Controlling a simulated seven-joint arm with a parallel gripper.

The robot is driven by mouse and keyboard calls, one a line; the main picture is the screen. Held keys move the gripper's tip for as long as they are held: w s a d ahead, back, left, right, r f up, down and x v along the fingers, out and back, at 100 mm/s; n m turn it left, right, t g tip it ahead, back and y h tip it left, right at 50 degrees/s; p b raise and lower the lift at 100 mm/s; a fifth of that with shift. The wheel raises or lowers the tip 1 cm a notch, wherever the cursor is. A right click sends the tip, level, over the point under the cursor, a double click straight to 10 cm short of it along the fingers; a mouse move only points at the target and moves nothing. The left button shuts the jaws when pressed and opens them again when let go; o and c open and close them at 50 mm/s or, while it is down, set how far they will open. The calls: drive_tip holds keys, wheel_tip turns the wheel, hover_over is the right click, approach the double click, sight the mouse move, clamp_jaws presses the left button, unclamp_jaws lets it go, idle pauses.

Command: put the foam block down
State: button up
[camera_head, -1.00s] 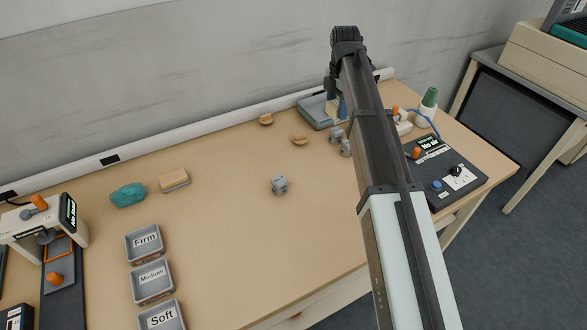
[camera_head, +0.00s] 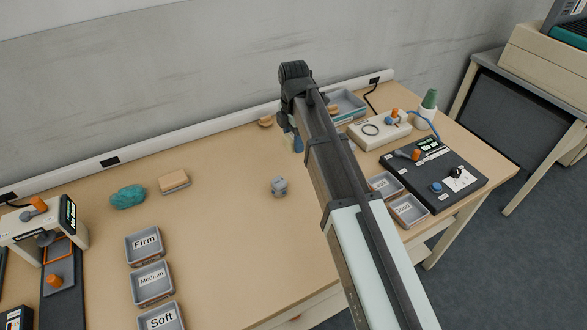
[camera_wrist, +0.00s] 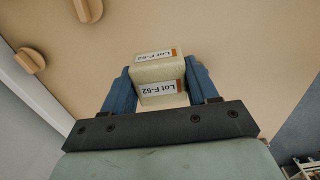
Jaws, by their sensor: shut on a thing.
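The foam block (camera_wrist: 158,72) is pale cream with two labels reading "Lot F-52". It sits between the blue fingers of my gripper (camera_wrist: 161,88), which are shut on it in the wrist view. In the head view the gripper's blue fingers (camera_head: 297,143) show only partly beside my arm, over the back part of the wooden table (camera_head: 225,235). The block is hidden there behind my arm. Bare tabletop shows around the block in the wrist view; I cannot tell how high it is held.
A small wooden piece (camera_head: 265,121) lies near the back edge. A grey cube (camera_head: 280,187), a tan sponge (camera_head: 174,182) and a teal lump (camera_head: 128,196) lie on the table. Labelled trays (camera_head: 143,259) stand front left. A grey tray (camera_head: 360,98) and a control box (camera_head: 440,178) are right.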

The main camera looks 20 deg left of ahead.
sight(294, 170)
drive_tip(key=shift+f, duration=5)
drive_tip(key=shift+f, duration=0.15)
drive_tip(key=o, duration=1)
wheel_tip(294, 170, up, 12)
drive_tip(key=shift+r, duration=0.2)
